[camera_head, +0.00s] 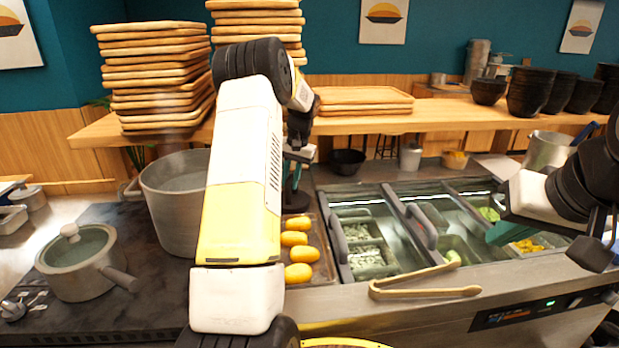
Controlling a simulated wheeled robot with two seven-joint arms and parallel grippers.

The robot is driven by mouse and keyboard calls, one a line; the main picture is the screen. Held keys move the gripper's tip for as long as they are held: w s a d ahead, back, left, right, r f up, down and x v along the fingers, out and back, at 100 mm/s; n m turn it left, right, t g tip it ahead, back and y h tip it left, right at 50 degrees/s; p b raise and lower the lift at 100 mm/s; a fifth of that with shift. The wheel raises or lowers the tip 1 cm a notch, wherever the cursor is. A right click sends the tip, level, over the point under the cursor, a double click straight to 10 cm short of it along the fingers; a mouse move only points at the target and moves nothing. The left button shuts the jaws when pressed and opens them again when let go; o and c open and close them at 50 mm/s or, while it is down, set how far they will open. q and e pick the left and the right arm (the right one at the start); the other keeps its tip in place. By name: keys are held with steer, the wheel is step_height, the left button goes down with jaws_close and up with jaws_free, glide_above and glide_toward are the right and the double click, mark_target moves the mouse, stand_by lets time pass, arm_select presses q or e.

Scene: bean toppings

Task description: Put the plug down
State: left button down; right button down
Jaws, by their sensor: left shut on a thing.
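My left gripper (291,182) is beyond my raised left forearm, with its teal fingers pointing down over the back of the dark tray (330,268). It is shut on a small dark brown thing (296,202), which I take to be the plug; its shape is mostly hidden by the fingers and my arm. I cannot tell whether it touches the tray. Several yellow oval pieces (302,253) lie in a line on the tray just in front of it. My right gripper (503,233) is over the right food bins, seen from the side; its opening is hidden.
Metal bins (362,240) with toppings are sunk in the counter to the right. Wooden tongs (425,283) lie on the front ledge. A large pot (170,190) and a lidded saucepan (80,262) stand on the left. A wooden shelf (440,118) crosses behind.

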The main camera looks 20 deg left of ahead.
arm_select(q)
steer(key=c, duration=1.3)
jaws_free()
